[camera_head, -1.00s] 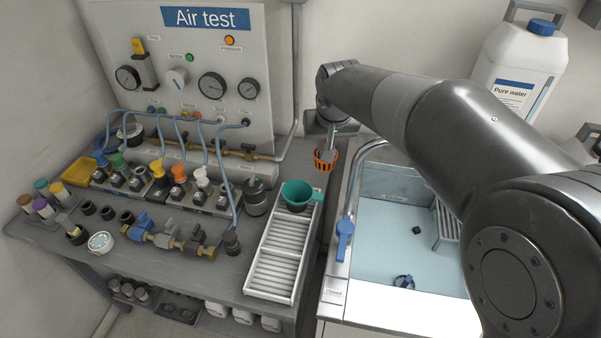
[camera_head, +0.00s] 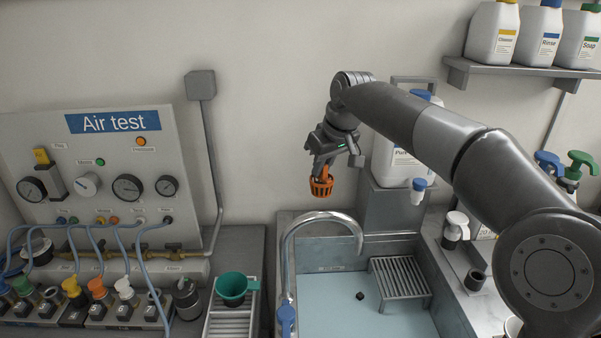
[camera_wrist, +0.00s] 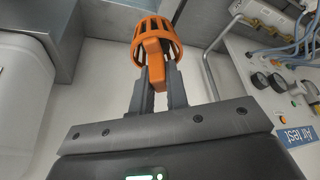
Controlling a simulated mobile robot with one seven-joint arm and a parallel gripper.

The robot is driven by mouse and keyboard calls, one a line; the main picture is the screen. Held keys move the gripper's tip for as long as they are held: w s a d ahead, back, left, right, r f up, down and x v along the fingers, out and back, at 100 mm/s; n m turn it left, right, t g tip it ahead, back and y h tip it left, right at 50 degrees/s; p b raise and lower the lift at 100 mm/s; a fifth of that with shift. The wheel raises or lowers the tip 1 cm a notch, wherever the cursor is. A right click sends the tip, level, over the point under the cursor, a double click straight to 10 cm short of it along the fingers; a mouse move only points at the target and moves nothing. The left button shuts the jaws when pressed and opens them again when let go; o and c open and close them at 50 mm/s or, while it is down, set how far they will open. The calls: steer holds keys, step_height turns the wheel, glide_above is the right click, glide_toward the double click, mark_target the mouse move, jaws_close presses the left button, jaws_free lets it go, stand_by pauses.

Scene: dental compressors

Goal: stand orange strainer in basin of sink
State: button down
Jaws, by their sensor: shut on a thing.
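The orange strainer (camera_head: 321,186) is a small slotted cup, held up in the air behind and above the back edge of the sink. My gripper (camera_head: 323,166) is shut on its orange handle, as the wrist view shows with the strainer (camera_wrist: 157,42) beyond the fingertips (camera_wrist: 158,75). The sink (camera_head: 300,250) has a pale blue basin (camera_head: 345,305) with a curved chrome faucet (camera_head: 318,216) at its left. The strainer hangs apart from the sink and the faucet.
A grey slatted rack (camera_head: 399,278) and a small dark piece (camera_head: 360,295) are in the basin. A teal funnel (camera_head: 232,287) sits on a white drainer left of the sink. A water jug (camera_head: 400,165) stands behind the sink, near my gripper.

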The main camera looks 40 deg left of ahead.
steer(key=w+d+f+m+t+h, duration=0.1)
steer(key=w+d+f+m, duration=0.25)
steer(key=d, duration=0.35)
steer(key=w+d+f+m+t, duration=0.1)
steer(key=w+d+f+m, duration=0.3)
steer(key=d, duration=0.3)
steer(key=s+d+f+m+t+h, duration=0.1)
steer(key=s+d+f+m+h, duration=0.1)
steer(key=d+f+m, duration=0.45)
steer(key=s+d+f+m+h, duration=0.2)
steer(key=s+d+f+m, duration=0.15)
steer(key=d+f, duration=0.55)
step_height(320, 180, down, 20)
steer(key=shift+w+d, duration=0.4)
steer(key=shift+d, duration=0.05)
steer(key=shift+f+m, duration=0.1)
steer(key=shift+m, duration=0.15)
steer(key=shift+f, duration=1.05)
steer(key=c, duration=1.3)
jaws_free()
steer(key=shift+c, duration=0.2)
steer(key=c, duration=0.4)
